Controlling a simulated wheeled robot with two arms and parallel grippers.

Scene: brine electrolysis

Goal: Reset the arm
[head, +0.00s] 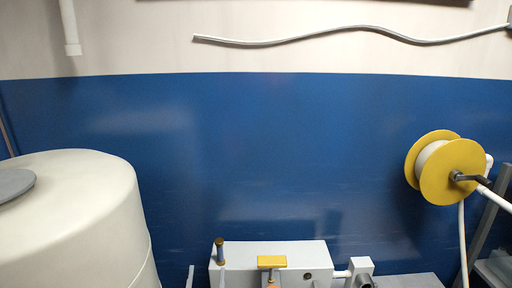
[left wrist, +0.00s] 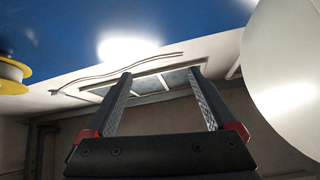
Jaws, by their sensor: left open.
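My left gripper (left wrist: 160,72) shows in the left wrist view with its two dark fingers spread apart. Nothing sits between the fingers. They point up the picture toward a wall with a window frame, and they touch nothing that I can see. I cannot make out either gripper in the head view. My right gripper is in neither view.
A large cream tank (head: 85,215) stands at left; a pale rounded body (left wrist: 290,75) is right in the wrist view. A yellow reel (head: 452,172) is at right, also seen in the wrist view (left wrist: 12,75). A white box (head: 305,258) is at bottom centre.

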